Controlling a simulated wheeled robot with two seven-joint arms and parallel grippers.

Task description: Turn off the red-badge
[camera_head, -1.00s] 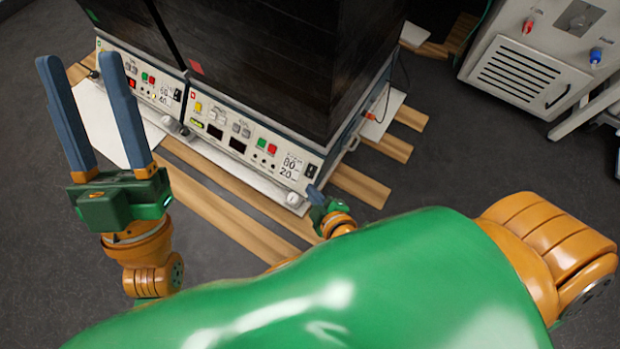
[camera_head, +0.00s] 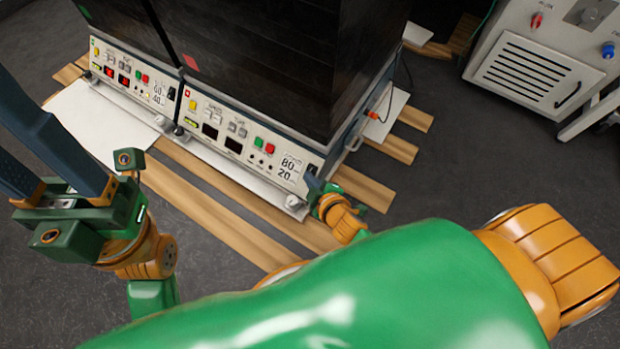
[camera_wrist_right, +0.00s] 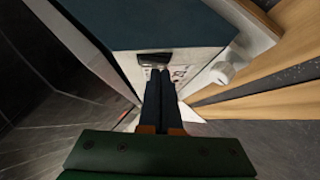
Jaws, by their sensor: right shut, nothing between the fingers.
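The red-badge shaker (camera_head: 270,75) is the right-hand dark unit, with a red square (camera_head: 190,62) on its front. Its control panel (camera_head: 262,160) has dark displays, a green and a red button, and a label reading 80 and 20. My right gripper (camera_head: 312,184) is at the panel's right end and partly hidden by my arm. In the right wrist view its shut, empty fingers (camera_wrist_right: 160,74) reach up to the black power switch (camera_wrist_right: 156,58); I cannot tell whether they touch it. My left gripper (camera_head: 22,145) is open and empty at the left, with its fingertips cut off.
A green-badge shaker (camera_head: 115,30) with lit red displays stands directly left. A grey cabinet (camera_head: 535,65) stands at the back right. A white foot (camera_wrist_right: 221,72) is close to my right fingers.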

